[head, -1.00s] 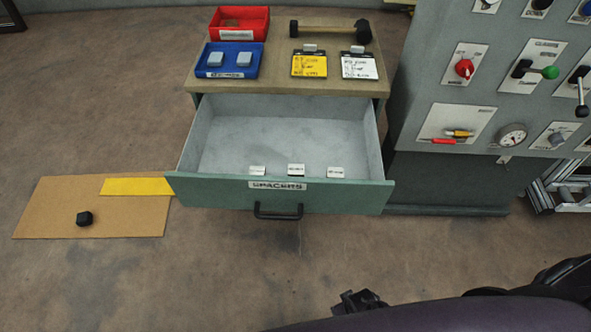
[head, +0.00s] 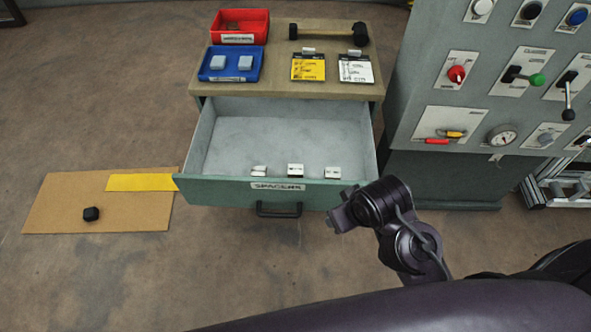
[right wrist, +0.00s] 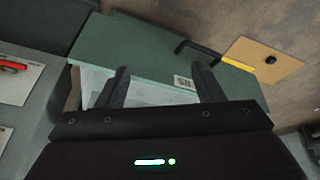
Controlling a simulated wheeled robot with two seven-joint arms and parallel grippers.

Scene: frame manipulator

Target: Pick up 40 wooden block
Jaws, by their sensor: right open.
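Three small pale blocks with labels on them sit in the open drawer (head: 280,132), just behind its front panel: a left block (head: 259,171), a middle block (head: 295,170) and a right block (head: 333,172). Their label text is too small to read. My right gripper (head: 341,212) is in front of the drawer's right front corner. In the right wrist view the gripper (right wrist: 162,84) is open, and its fingers straddle part of the drawer with a small marked white piece (right wrist: 183,81) beyond them. Nothing shows as held. My left gripper is not in view.
A cabinet top (head: 280,88) holds a red bin (head: 240,14), a blue tray (head: 215,75) with two pale blocks, a dumbbell (head: 325,31) and two cards. A control panel (head: 430,105) stands close on the right. A brown mat (head: 120,215) lies on the floor at left.

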